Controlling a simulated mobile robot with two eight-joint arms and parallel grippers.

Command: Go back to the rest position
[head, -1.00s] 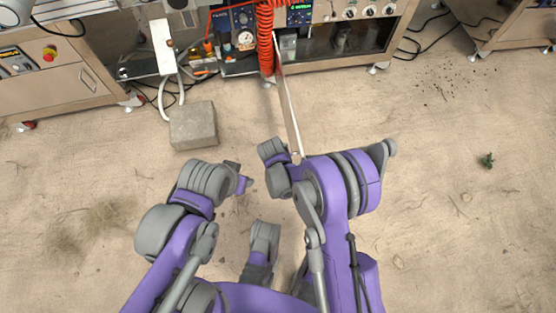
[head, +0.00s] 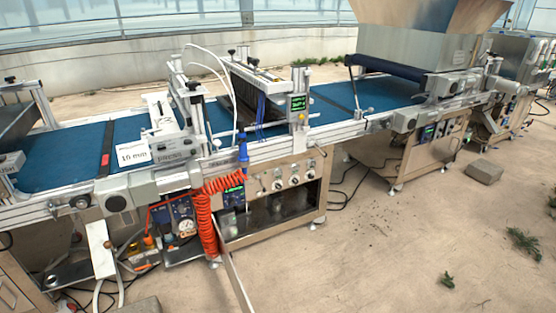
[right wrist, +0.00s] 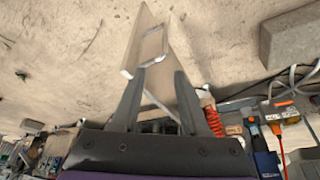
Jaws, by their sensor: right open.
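My right gripper (right wrist: 158,78) shows in the right wrist view with its two dark fingers apart. It is open. A long pale panel (head: 237,284) sticks out from the front of the middle cabinet in the head view; it looks like a cabinet door standing open, seen nearly edge-on. In the right wrist view the panel (right wrist: 146,28) stands beyond the fingertips, with a metal handle (right wrist: 153,48) on it. I cannot tell whether the fingers touch it. Neither arm shows in the head view. My left gripper is in neither current view.
The seeder line with its blue belt (head: 385,92) runs across the head view. A red coiled hose (head: 207,222) hangs at the cabinet (head: 262,235). Grey blocks (head: 484,172) (right wrist: 290,36) and plant tufts (head: 523,241) lie on the floor. Sandy floor at the right is mostly clear.

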